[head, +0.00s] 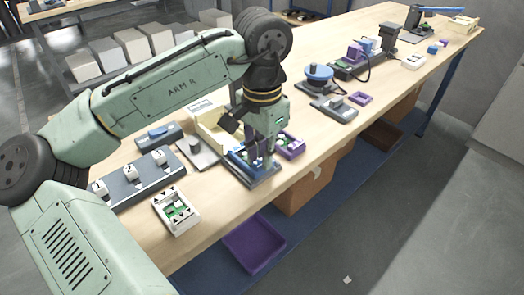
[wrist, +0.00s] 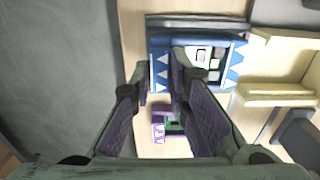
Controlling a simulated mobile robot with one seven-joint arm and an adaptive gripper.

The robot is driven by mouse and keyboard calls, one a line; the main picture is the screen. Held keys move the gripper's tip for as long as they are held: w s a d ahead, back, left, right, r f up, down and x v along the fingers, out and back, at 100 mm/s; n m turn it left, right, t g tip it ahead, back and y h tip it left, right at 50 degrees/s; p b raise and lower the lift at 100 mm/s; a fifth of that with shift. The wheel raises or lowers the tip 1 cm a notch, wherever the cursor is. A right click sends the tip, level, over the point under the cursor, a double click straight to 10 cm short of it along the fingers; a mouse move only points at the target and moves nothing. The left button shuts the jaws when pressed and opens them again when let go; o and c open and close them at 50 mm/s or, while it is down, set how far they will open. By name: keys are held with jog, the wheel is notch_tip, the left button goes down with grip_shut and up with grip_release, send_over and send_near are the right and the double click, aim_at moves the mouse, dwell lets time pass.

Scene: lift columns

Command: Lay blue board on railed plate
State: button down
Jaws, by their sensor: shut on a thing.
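The blue board (wrist: 214,42), with white triangle marks along its ends and pale parts on its face, is in the upper middle of the wrist view. In the head view the blue board (head: 238,161) shows beside my gripper. My gripper (wrist: 160,66) is shut on the board's left end, one finger outside the edge and one over the board. In the head view my gripper (head: 268,160) points down. The grey railed plate (head: 266,181) lies under the board; its rail (wrist: 198,22) shows beyond the board. I cannot tell whether board and plate touch.
A purple tray (head: 293,148) with a green part stands close to the right of my gripper. A cream open box (head: 207,135) is close behind. A grey block with numbered white pieces (head: 130,181) and a white box (head: 177,212) stand left. The table's front edge is near.

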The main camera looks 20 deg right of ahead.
jog(key=c, duration=1.5)
grip_release()
jog(key=shift+o, duration=0.7)
jog(key=o, duration=0.3)
notch_tip(320, 180, up, 6)
jog(key=p, duration=0.6)
jog(key=shift+f, duration=0.1)
